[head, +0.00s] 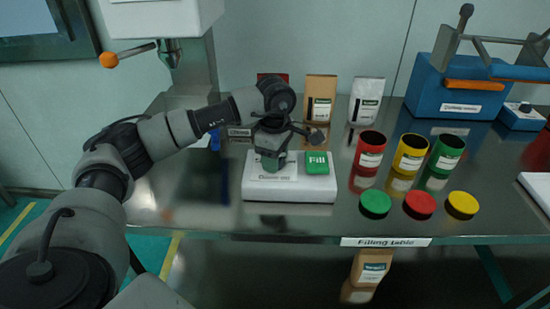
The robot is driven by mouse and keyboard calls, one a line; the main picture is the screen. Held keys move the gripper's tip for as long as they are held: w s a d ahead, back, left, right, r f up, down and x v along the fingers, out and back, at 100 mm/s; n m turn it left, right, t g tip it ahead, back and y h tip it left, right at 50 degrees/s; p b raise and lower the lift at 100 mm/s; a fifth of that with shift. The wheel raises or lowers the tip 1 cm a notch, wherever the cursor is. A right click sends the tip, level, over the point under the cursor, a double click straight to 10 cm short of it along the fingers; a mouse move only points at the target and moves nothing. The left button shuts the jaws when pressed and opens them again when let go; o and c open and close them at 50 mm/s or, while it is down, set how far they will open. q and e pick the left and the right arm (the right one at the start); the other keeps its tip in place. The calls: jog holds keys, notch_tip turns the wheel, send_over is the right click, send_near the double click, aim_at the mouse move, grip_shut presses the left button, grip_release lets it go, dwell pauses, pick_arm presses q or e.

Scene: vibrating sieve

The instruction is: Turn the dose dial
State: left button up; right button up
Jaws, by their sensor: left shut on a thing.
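The dose dial (270,164) is a dark green knob on the left part of a white control box (290,195) on the filling table. A label below the dial is too small to read surely. My left gripper (274,146) points down over the dial and is shut on it, hiding its top and any pointer. A bright green Fill button (317,163) sits on the same box, just right of the dial. My right gripper is not in view.
Open red (370,152), yellow (411,154) and green (446,154) cans stand at the right, with green (375,204), red (420,205) and yellow (462,205) lids before them. Brown (320,100) and white (366,101) bags stand behind. A blue machine (455,92) stands at the back right.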

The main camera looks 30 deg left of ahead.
pick_arm(q)
jog(key=shift+r, duration=0.1)
dwell(0.3)
jog(key=o, duration=0.9)
notch_tip(320, 180, up, 11)
jog(key=shift+f, duration=0.15)
dwell(0.3)
